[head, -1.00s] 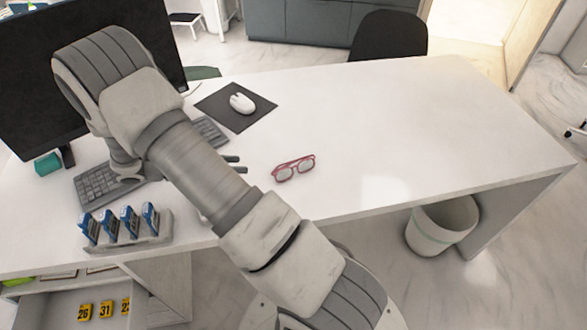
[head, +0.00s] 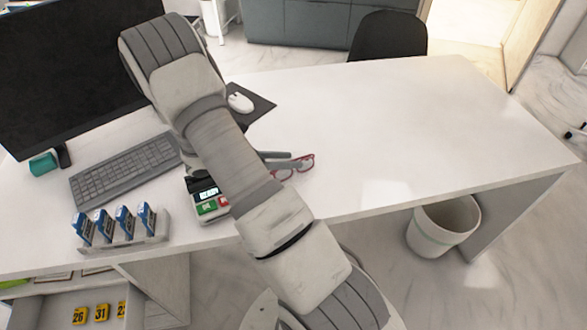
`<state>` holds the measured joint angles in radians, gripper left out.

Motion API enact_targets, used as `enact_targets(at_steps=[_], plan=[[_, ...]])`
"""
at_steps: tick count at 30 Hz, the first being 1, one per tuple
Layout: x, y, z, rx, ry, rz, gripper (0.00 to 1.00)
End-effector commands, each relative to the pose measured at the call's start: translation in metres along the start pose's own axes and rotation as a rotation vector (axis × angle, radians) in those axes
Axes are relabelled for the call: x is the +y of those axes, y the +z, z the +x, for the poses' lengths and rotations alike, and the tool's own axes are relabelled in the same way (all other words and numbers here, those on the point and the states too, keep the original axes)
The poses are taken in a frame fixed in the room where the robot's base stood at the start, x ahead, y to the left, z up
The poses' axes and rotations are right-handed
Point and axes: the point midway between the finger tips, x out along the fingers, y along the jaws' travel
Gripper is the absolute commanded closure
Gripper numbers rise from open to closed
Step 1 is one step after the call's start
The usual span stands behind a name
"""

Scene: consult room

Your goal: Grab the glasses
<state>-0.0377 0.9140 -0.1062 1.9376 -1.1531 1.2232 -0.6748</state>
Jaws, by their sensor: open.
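The red-framed glasses (head: 304,165) lie on the white desk, right of my arm. My gripper (head: 287,161) reaches out from behind my forearm, its dark fingers at the left part of the glasses. The fingers overlap the glasses in the picture; whether they touch them I cannot tell. The jaws are open and hold nothing. My forearm hides the rest of the gripper.
A keyboard (head: 125,170), a card terminal (head: 210,208) and a rack of blue boxes (head: 125,240) are left of my arm. A monitor (head: 70,80) and a mouse (head: 240,103) stand further back. The desk's right side (head: 400,120) is clear.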

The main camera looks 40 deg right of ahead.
Motion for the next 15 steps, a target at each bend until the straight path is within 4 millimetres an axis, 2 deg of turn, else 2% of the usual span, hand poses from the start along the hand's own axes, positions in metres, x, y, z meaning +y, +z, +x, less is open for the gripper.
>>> enact_targets(at_steps=[3,11,15], plan=[[-0.0002,-0.0008,0.0135,0.0,-0.001,0.0,0.35],[0.0,-0.0002,0.0162,-0.001,0.001,0.0,0.35],[0.0,-0.0003,0.0161,0.0,0.001,0.0,0.57]])
